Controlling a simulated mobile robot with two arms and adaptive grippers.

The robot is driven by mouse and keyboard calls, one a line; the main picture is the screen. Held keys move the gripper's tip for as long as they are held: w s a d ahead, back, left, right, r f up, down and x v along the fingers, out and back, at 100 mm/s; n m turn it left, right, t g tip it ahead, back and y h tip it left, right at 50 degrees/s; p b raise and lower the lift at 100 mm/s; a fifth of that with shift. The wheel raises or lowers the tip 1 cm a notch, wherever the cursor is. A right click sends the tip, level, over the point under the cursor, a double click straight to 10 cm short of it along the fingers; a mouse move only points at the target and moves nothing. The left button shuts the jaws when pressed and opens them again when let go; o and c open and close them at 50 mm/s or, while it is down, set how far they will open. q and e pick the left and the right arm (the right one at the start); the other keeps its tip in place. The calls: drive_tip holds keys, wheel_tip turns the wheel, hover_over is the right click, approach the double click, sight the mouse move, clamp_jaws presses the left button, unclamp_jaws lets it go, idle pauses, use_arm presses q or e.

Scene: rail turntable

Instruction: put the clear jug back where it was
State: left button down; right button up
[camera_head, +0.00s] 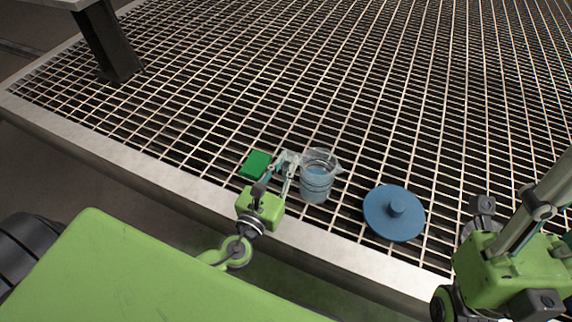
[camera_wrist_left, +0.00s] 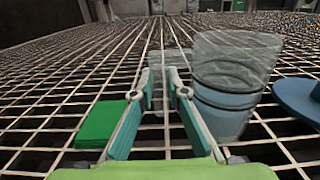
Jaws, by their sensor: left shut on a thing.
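The clear jug (camera_head: 318,178) is upright at the grating's near edge, with dark bands around it and a bluish lower part. It stands large in the left wrist view (camera_wrist_left: 228,80), right of the fingers. My left gripper (camera_head: 290,160) reaches it from its left side; its fingers (camera_wrist_left: 163,82) are shut on a clear part at the jug's left, which looks like its handle. I cannot tell whether the jug's base touches the grating. My right gripper's green body (camera_head: 510,265) is at the right; its fingertips cannot be made out.
A green block (camera_head: 257,164) lies just left of my left gripper, also in the wrist view (camera_wrist_left: 102,123). A round blue lid with a knob (camera_head: 394,212) lies right of the jug. The metal grating (camera_head: 330,80) is clear behind them. A dark post (camera_head: 110,45) stands far left.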

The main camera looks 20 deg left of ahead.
use_arm(q)
drive_tip(key=shift+f, duration=0.15)
drive_tip(key=c, duration=2)
unclamp_jaws()
